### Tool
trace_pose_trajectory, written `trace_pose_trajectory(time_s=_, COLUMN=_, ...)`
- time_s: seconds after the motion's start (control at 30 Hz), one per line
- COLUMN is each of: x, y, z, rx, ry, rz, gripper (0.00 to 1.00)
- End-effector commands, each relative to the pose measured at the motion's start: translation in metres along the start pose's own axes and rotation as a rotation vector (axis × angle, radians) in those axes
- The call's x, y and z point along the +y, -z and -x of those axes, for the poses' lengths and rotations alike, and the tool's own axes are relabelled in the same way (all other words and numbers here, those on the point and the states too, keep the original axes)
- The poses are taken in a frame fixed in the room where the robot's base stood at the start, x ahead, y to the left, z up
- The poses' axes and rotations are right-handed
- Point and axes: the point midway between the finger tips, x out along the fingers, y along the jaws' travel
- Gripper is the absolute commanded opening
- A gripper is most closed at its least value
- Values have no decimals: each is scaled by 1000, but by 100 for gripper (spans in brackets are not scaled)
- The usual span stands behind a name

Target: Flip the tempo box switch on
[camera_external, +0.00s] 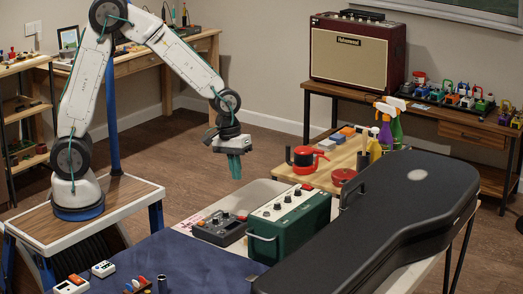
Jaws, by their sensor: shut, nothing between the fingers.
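My gripper (236,172) hangs down with its teal fingers closed and empty. In the picture it is above the worktable and apart from everything on it. A low dark grey box with knobs (218,229) sits on the table below it; this may be the tempo box. Beside it on the right stands a taller green box (288,226) with a pale handle and several knobs on its top. No label is readable, and I cannot make out the switch or its position.
A large black guitar case (385,225) covers the table's right side. A red kettle-like pot (305,159) and spray bottles (384,127) stand behind the boxes. A blue mat (190,268) with small pedals (103,269) lies at the front left. The air around my gripper is clear.

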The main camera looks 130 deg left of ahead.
Motion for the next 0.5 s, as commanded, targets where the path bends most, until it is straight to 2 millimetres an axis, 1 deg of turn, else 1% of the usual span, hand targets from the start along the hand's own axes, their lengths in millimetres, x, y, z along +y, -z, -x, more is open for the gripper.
trace_pose_trajectory(time_s=0.03, x=0, y=1, z=8, rx=2, ry=-2, rz=1, gripper=0)
trace_pose_trajectory(time_s=0.1, x=0, y=1, z=14, rx=2, ry=-2, rz=1, gripper=0)
trace_pose_trajectory(time_s=0.2, x=0, y=1, z=20, rx=1, ry=-1, rz=1, gripper=0)
trace_pose_trajectory(time_s=0.5, x=0, y=1, z=21, rx=1, ry=-1, rz=1, gripper=0)
